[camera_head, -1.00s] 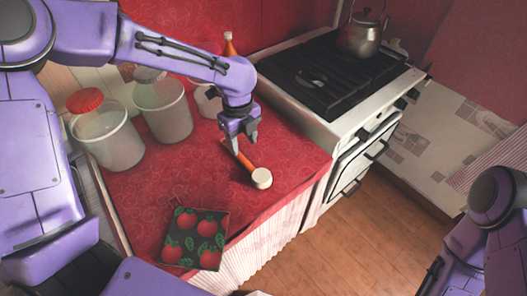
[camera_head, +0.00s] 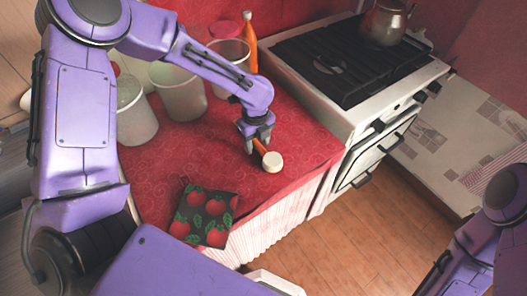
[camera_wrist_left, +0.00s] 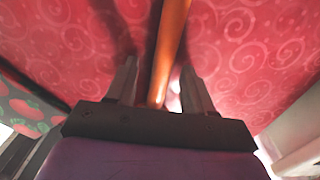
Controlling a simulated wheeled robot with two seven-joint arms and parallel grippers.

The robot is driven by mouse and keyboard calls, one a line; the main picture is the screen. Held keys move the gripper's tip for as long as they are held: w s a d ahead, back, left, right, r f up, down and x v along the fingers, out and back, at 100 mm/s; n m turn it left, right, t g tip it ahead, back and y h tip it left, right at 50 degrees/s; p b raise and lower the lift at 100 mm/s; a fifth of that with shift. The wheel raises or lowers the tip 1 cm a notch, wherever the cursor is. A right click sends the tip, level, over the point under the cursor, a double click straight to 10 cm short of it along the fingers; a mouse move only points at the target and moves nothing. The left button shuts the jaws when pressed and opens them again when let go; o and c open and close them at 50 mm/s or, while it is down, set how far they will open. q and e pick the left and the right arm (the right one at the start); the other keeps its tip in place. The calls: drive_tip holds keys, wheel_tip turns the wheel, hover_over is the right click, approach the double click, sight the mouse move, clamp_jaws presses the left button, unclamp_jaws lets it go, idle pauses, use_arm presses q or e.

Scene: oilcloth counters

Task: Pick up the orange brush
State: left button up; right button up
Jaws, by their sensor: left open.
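The orange brush lies on the red patterned cloth of the counter, with its orange handle (camera_head: 261,147) and round white head (camera_head: 272,162) pointing toward the front right. My left gripper (camera_head: 258,146) is open over the handle, close behind the white head, and hides part of the handle. In the left wrist view the handle (camera_wrist_left: 170,45) runs between the two open fingers (camera_wrist_left: 158,73), apart from both. My right arm shows at the lower right edge, but I cannot make out its gripper.
A strawberry-patterned cloth (camera_head: 204,217) lies near the counter's front edge. Several translucent containers (camera_head: 178,92) and an orange bottle (camera_head: 249,45) stand behind my left arm. A stove (camera_head: 340,62) with a kettle (camera_head: 384,22) is at right.

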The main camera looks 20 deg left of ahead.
use_arm(q)
drive_tip(key=shift+w, duration=0.1)
clamp_jaws()
